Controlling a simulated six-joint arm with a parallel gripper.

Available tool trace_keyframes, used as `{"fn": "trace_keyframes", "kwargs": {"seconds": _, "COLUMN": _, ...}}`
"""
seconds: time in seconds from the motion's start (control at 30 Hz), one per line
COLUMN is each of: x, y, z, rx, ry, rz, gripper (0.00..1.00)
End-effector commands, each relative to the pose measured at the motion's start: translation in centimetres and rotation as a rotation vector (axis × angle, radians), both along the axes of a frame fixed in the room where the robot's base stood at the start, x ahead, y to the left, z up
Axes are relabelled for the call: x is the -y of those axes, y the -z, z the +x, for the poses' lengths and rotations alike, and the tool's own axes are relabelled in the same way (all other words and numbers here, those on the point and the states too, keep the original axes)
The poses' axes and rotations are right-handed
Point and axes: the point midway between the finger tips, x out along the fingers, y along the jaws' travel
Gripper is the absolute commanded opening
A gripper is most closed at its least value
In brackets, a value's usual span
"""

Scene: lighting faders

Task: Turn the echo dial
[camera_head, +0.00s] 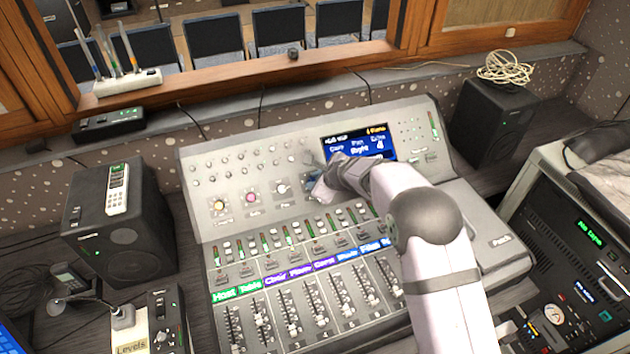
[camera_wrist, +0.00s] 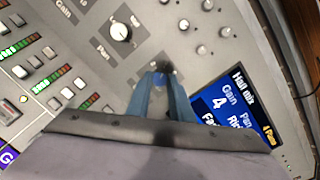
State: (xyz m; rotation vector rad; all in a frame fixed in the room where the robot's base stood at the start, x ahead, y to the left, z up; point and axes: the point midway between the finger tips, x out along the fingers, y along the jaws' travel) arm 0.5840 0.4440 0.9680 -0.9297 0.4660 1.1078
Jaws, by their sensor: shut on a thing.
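The mixing desk's sloped upper panel (camera_head: 232,170) carries a row of dials. In the head view an orange-lit dial (camera_head: 218,206), a pink-lit dial (camera_head: 251,198) and a white-topped dial (camera_head: 283,188) are clear of my gripper. My gripper (camera_head: 313,184) is at the right end of this row, left of the screen. In the wrist view my blue fingers (camera_wrist: 162,78) are shut at the panel on a dark dial, mostly hidden between them. No label for it is readable, so I cannot confirm it as the echo dial. The white-topped dial (camera_wrist: 121,32) stands free beside the fingers.
The lit screen (camera_head: 372,146) is close to my gripper's right; it also fills the right of the wrist view (camera_wrist: 230,105). Small knobs (camera_head: 240,160) lie above the dials. Buttons and faders (camera_head: 290,328) lie below. Black speakers (camera_head: 120,230) (camera_head: 490,125) flank the desk.

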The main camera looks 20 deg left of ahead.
Motion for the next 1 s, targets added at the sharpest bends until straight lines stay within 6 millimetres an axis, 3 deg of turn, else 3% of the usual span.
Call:
{"fn": "trace_keyframes", "kwargs": {"seconds": 0.37, "x": 0.04, "y": 0.05, "z": -0.01, "rx": -0.002, "ry": 0.003, "rz": 0.000, "gripper": 0.00}}
{"fn": "trace_keyframes", "kwargs": {"seconds": 0.4, "x": 0.03, "y": 0.04, "z": -0.01, "rx": -0.002, "ry": 0.003, "rz": 0.000, "gripper": 0.29}}
{"fn": "trace_keyframes", "kwargs": {"seconds": 0.47, "x": 0.03, "y": 0.04, "z": -0.01, "rx": -0.002, "ry": 0.003, "rz": 0.000, "gripper": 0.38}}
{"fn": "trace_keyframes", "kwargs": {"seconds": 1.0, "x": 0.59, "y": -0.76, "z": -0.38, "rx": 0.000, "ry": 0.002, "rz": 0.002, "gripper": 0.38}}
